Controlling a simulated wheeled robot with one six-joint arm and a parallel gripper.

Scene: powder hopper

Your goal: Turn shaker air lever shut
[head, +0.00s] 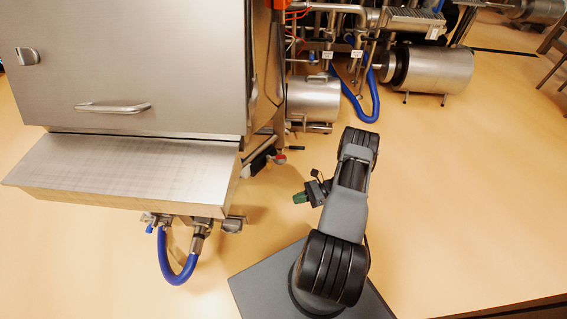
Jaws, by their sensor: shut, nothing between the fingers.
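My gripper (301,198) shows in the head view right of the steel cabinet, its green fingertips pointing left. It is shut and empty, apart from everything around it. I cannot tell for sure which part is the shaker air lever. A small red-and-black handle (280,158) sits on the cabinet's right side, up and left of my gripper. A small blue handle (150,229) sits on the fittings under the front shelf, further left. Both are too small to read their positions clearly.
The steel cabinet (150,60) with its sloping front shelf (120,170) fills the left. A blue hose (178,275) loops below the shelf. Steel pipes, a tank (313,100) and a motor (440,70) stand at the back. The floor right of my arm is clear.

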